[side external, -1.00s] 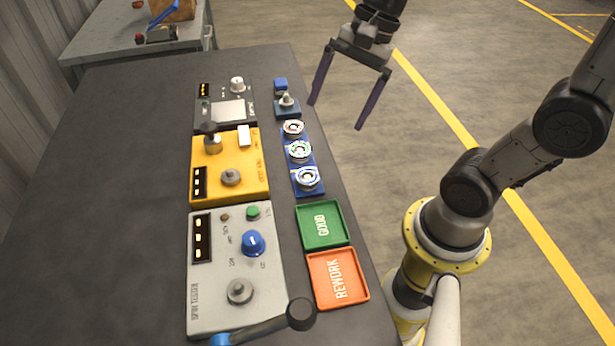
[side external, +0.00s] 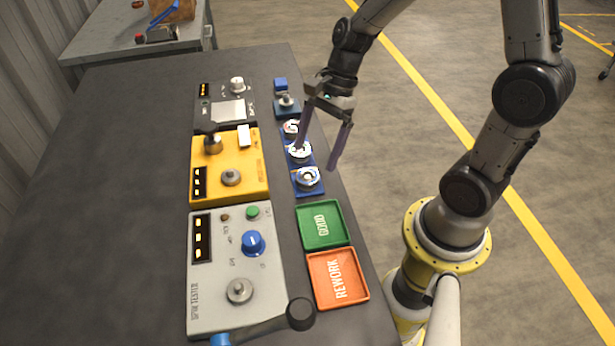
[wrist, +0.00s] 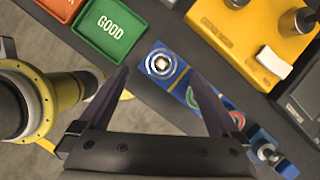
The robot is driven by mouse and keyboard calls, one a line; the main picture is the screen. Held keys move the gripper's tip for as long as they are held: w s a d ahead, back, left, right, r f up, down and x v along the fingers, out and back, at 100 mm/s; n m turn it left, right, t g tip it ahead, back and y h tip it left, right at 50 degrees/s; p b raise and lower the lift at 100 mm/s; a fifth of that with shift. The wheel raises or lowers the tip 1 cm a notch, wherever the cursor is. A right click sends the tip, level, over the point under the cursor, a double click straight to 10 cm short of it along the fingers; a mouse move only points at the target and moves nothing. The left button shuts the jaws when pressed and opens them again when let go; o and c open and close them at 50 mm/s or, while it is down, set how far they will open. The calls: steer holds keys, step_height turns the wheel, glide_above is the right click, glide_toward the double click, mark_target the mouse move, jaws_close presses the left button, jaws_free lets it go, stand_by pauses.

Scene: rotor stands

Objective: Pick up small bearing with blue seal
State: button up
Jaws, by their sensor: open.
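Three small ring bearings sit in a row on a blue holder (side external: 317,192) near the table's right edge. The middle bearing (side external: 299,151) shows green and the far bearing (side external: 291,128) shows red in the wrist view, both partly hidden by a finger. My gripper (side external: 316,160) is open and empty above the holder. In the wrist view the blue-ringed bearing lies between the fingertips, apart from them.
A green GOOD tray (side external: 322,224) and an orange REWORK tray (side external: 337,279) lie nearer the camera. A yellow unit (side external: 250,185), a grey spin tester (side external: 215,290) and a dark unit (side external: 212,119) stand left of the holder. The table's left side is clear.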

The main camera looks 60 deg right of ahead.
mark_target(307, 177)
steer(key=shift+d+x, duration=0.2)
steer(key=shift+x, duration=2.5)
steer(key=shift+w, duration=0.1)
steer(key=c, duration=1.6)
steer(key=shift+o, duration=0.2)
steer(key=shift+r, duration=0.1)
